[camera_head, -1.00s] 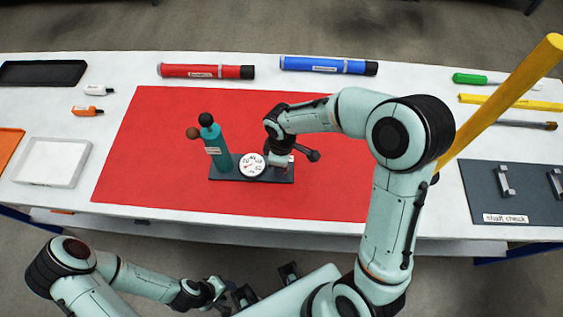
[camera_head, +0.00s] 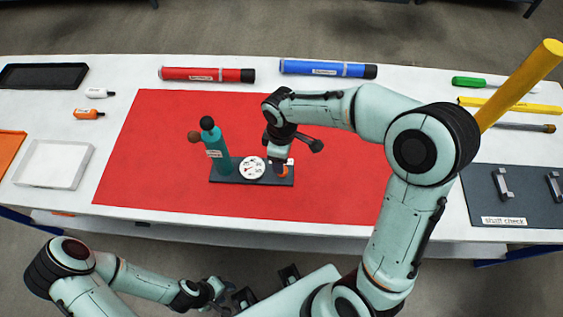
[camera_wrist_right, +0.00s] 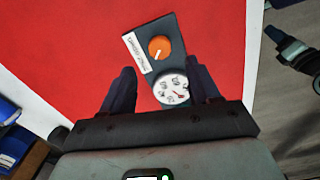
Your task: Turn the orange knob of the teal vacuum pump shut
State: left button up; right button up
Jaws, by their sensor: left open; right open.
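The teal vacuum pump (camera_head: 221,152) stands upright on a dark base plate (camera_head: 238,179) on the red mat, with a round white gauge (camera_head: 252,167) beside it. The orange knob (camera_head: 284,172) is at the plate's right end, partly hidden by my right gripper (camera_head: 280,165), which points down over it. In the right wrist view the orange knob (camera_wrist_right: 159,46) shows a white pointer line. There my right gripper (camera_wrist_right: 160,68) is open, its fingers spread either side of the knob and gauge; contact cannot be told. My left gripper (camera_head: 230,292) is open, low in front of the table.
The red mat (camera_head: 150,150) is mostly clear around the pump. A red tube (camera_head: 205,75) and a blue tube (camera_head: 325,68) lie behind it. A white tray (camera_head: 50,165) is at left; a grey shaft-check board (camera_head: 510,200) is at right. A yellow post (camera_head: 525,85) rises behind my right arm.

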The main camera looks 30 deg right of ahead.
notch_tip(320, 180, up, 7)
jog(key=shift+p, duration=0.3)
dwell(0.5)
